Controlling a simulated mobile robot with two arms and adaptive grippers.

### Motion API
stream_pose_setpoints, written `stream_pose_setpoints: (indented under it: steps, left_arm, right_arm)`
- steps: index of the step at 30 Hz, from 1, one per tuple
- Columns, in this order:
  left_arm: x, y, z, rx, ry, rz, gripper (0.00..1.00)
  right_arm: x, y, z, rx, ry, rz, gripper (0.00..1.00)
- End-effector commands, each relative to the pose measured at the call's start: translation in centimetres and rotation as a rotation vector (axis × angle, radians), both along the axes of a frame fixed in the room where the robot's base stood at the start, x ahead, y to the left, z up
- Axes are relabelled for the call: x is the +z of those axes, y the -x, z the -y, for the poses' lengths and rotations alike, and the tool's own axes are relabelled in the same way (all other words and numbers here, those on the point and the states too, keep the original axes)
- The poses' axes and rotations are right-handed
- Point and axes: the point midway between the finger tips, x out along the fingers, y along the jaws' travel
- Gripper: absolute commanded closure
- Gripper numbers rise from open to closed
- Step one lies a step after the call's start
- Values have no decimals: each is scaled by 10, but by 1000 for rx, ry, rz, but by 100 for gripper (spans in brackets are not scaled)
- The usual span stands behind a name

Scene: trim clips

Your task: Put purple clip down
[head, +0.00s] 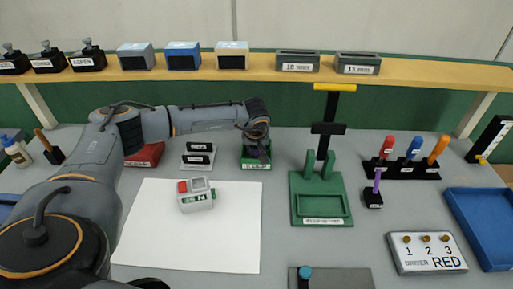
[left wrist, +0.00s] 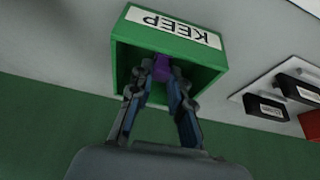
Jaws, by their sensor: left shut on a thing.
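The purple clip (left wrist: 162,69) shows in the left wrist view between the fingertips of my left gripper (left wrist: 160,88). The fingers are shut on it and reach into the open green box labelled KEEP (left wrist: 213,73). I cannot tell whether the clip touches the box floor. In the head view my left gripper (head: 259,148) is over the green box (head: 255,165) at the back middle of the table, and it hides the clip. My right gripper is not in view.
Left of the box are a black-slotted holder (head: 198,157) and a red box (head: 147,154). A white sheet (head: 225,245) bears a grey device (head: 196,195). A green stand (head: 321,195) is to the right. A shelf (head: 260,72) runs above the back.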

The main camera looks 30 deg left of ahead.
Motion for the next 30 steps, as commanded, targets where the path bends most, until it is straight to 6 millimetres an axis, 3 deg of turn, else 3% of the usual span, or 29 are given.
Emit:
stream_pose_setpoints:
  steps: [5, 6, 9, 22, 30]
  left_arm:
    - [-4, 0, 0, 1, 0, 0, 94]
    - [-4, 0, 0, 1, 0, 0, 79]
    - [-3, 0, 0, 1, 0, 0, 59]
    - [5, 1, 0, 1, 1, 2, 59]
    - [53, 18, 11, -1, 1, 6, 59]
  right_arm:
    - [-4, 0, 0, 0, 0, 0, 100]
    - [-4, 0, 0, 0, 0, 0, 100]
    - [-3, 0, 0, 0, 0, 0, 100]
    - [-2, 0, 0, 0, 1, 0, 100]
    - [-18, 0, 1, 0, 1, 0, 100]
